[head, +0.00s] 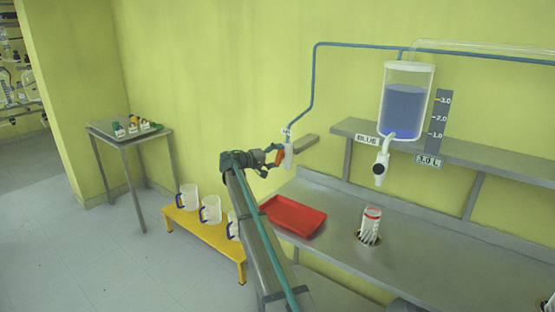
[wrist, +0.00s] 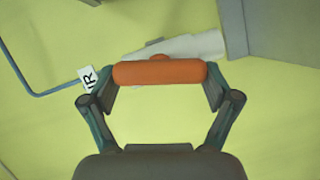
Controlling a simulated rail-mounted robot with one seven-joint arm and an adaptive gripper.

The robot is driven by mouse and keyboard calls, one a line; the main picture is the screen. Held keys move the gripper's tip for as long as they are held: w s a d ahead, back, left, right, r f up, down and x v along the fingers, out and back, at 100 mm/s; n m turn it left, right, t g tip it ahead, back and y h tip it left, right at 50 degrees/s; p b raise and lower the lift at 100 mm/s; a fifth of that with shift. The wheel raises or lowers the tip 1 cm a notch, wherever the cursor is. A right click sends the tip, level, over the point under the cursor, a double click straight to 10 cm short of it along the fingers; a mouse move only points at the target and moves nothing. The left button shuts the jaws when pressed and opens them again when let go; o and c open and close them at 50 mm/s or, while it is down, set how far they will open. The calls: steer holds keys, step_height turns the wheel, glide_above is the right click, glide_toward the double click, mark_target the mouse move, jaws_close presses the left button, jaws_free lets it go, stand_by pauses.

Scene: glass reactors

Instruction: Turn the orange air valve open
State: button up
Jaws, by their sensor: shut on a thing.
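The orange air valve handle (wrist: 160,72) lies across the wrist view, with a finger of my gripper (wrist: 160,76) against each of its ends. My gripper is shut on the handle. Behind the handle is the pale valve body (wrist: 195,46), with a small orange hub showing above the handle. A white label (wrist: 88,78), partly hidden and reading "IR", is at the left. In the head view the orange handle (head: 279,157) shows at the tip of my gripper (head: 276,155), beside the whitish valve body (head: 288,155) below the blue pipe.
A clear vessel with blue liquid (head: 403,115) stands on the wall shelf (head: 470,155). Below are a red tray (head: 293,216) and a striped cylinder (head: 370,226) on the steel bench (head: 420,255). White jugs (head: 210,209) stand on a yellow bench (head: 205,238). A grey bracket (head: 303,143) is close behind the valve.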

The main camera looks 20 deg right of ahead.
steer(key=shift+f+n+h, duration=0.2)
steer(key=shift+n+h, duration=0.4)
steer(key=shift+n, duration=0.8)
steer(key=o, duration=0.9)
steer(key=s+a, duration=0.1)
steer(key=a, duration=1.1)
steer(key=shift+s, duration=0.2)
